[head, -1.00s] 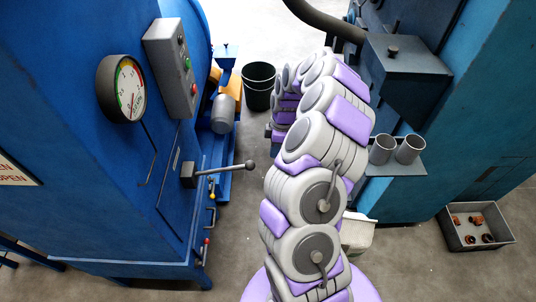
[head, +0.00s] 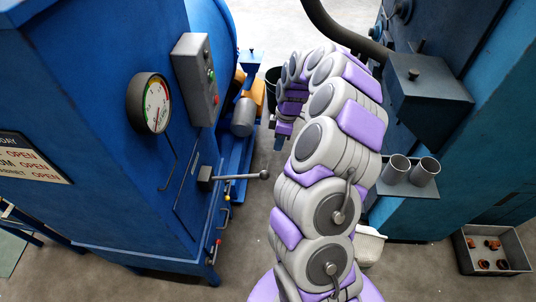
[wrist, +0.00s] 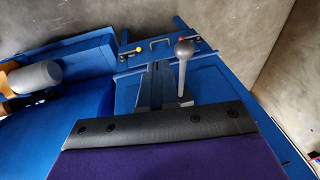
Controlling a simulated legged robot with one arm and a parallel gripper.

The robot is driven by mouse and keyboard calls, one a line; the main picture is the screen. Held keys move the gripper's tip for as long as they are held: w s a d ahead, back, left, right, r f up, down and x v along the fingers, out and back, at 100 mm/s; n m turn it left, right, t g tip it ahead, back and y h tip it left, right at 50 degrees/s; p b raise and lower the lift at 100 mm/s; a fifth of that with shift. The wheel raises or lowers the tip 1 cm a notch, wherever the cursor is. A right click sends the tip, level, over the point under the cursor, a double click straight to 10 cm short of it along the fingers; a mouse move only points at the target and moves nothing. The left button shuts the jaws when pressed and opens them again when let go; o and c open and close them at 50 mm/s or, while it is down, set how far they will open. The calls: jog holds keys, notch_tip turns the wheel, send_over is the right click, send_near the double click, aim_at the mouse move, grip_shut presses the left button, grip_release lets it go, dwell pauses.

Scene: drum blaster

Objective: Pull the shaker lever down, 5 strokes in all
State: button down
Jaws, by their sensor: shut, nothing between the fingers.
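The shaker lever (head: 240,177) is a thin grey rod with a round grey knob. It sticks out sideways from a dark pivot block on the blue cabinet (head: 110,110), roughly level in the head view. In the wrist view the lever (wrist: 183,70) stands just beyond the dark edge of my gripper (wrist: 165,118), with its knob towards the top. My gripper (head: 279,142) is shut and empty. In the head view it hangs at the arm's far end, beyond and right of the knob. I see no contact with the lever; the exact gap is unclear.
A round gauge (head: 150,103) and a grey button box (head: 197,80) are on the cabinet above the lever. A black bucket (head: 271,92) stands behind my arm. A blue-green machine with a cup shelf (head: 407,184) is at right, with a parts tray (head: 492,250) on the floor.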

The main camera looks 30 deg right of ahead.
jog(key=w+a+r+p, duration=0.2)
jog(key=a+r+p, duration=0.1)
jog(key=a+r, duration=0.3)
notch_tip(320, 180, down, 12)
jog(key=s+b, duration=0.1)
jog(key=s, duration=0.1)
jog(key=shift+s+a+b, duration=0.2)
jog(key=shift+s+b, duration=0.15)
jog(key=shift+a+f, duration=0.1)
jog(key=shift+a, duration=0.05)
dwell(0.3)
